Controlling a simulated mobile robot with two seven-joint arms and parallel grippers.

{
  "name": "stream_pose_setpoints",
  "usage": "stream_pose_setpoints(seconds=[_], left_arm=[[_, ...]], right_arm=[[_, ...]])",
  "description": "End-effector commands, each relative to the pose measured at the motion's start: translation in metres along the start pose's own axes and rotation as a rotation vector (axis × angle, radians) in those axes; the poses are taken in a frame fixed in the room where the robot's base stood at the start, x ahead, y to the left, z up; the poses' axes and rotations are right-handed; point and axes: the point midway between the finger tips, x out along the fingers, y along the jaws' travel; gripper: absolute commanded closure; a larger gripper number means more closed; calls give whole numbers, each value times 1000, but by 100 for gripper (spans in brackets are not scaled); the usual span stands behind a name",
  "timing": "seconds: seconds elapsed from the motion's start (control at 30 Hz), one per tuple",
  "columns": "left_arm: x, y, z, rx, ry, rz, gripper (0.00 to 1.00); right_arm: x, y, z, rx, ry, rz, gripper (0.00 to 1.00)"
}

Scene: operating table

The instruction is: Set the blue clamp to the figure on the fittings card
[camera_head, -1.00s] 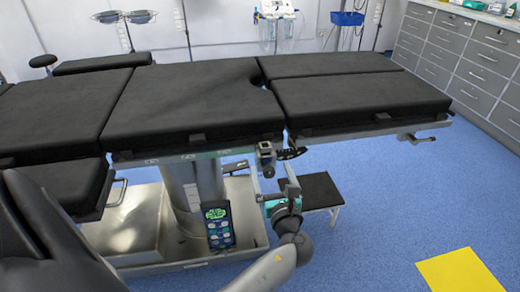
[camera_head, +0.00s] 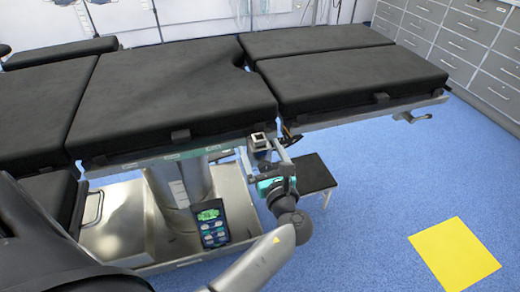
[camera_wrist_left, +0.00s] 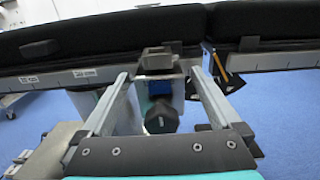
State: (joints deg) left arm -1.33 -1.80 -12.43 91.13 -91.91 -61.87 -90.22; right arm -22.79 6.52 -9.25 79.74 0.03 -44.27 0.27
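The blue clamp (camera_head: 259,144) sits on the side rail of the operating table, at the near edge. In the left wrist view its blue body (camera_wrist_left: 160,88) shows below a grey metal block, with a dark round knob (camera_wrist_left: 161,117) under it. My left gripper (camera_head: 264,166) is just below and in front of the clamp. In the left wrist view its two fingers (camera_wrist_left: 160,78) are apart, one on each side of the clamp, and I see no grip on it. The fittings card cannot be made out for sure, nor any scale reading. My right gripper is not in view.
The operating table (camera_head: 175,95) has black pads above the rail. A dark tag with yellow (camera_wrist_left: 235,82) hangs right of the clamp. A black step stool (camera_head: 312,174) stands behind the gripper; a yellow sheet (camera_head: 455,254) lies on the floor.

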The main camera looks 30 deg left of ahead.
Motion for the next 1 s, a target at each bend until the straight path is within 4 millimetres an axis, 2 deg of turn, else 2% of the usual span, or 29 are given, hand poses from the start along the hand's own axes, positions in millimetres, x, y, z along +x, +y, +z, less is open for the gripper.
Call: stream_pose_setpoints(seconds=[0.07, 0.87, 0.9, 1.0], left_arm=[[0, 0, 0, 0, 0, 0, 7], [0, 0, 0, 0, 0, 0, 97], [0, 0, 0, 0, 0, 0, 100], [0, 0, 0, 0, 0, 0, 100]], right_arm=[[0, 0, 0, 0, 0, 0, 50], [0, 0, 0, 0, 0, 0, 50], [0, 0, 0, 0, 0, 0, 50], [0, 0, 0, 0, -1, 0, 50]])
